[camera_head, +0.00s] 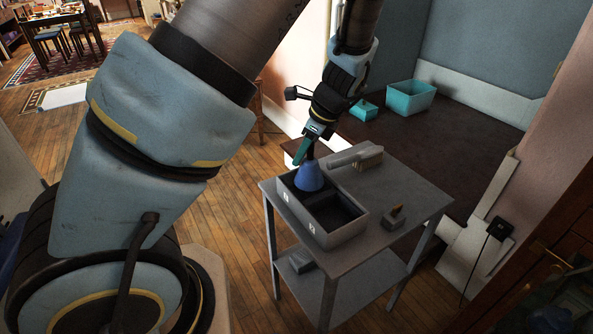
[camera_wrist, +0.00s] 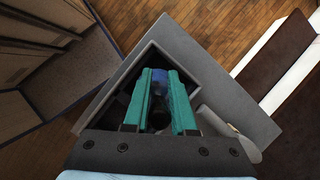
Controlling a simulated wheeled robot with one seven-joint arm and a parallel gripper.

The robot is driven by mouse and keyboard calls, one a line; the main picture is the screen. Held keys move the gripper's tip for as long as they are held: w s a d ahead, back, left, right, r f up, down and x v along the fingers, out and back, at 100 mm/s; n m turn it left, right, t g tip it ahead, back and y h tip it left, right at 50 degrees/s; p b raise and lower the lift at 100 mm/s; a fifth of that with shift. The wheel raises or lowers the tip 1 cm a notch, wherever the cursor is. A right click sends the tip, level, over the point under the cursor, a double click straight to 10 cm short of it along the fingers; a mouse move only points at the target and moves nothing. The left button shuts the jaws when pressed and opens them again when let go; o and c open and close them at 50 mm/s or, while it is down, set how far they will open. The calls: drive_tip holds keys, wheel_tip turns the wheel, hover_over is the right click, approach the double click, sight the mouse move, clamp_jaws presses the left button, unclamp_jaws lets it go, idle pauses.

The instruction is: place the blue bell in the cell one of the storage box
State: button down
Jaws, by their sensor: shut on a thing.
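The blue bell (camera_head: 310,178) hangs upright with its dark handle up, at the cell marked 1 of the grey storage box (camera_head: 347,238). My gripper (camera_head: 303,152) is shut on the bell's handle from above. In the wrist view the teal fingers (camera_wrist: 160,105) stand on either side of the dark handle, with the blue bell (camera_wrist: 157,78) beyond them. The bell's lower part overlaps the cell opening; I cannot tell whether it touches the cell floor. The other cell, marked 2, looks empty and dark inside.
The box stands on a grey two-level table (camera_head: 415,190). A brush (camera_head: 369,158) lies behind the box, and a small grey block with an orange piece (camera_head: 394,220) sits to the right. A grey item (camera_head: 301,262) lies on the lower shelf. A teal bin (camera_head: 410,98) stands beyond.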

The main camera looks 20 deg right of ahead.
sight(299, 169)
drive_tip(key=shift+w+a+f, duration=0.2)
drive_tip(key=shift+w+f, duration=0.05)
drive_tip(key=shift+f, duration=0.2)
drive_tip(key=shift+w+f, duration=0.1)
drive_tip(key=shift+f, duration=0.3)
drive_tip(key=shift+f+p, duration=0.3)
drive_tip(key=shift+f, duration=1.5)
drive_tip(key=shift+f, duration=0.15)
drive_tip(key=c, duration=0.7)
unclamp_jaws()
drive_tip(key=shift+c, duration=0.2)
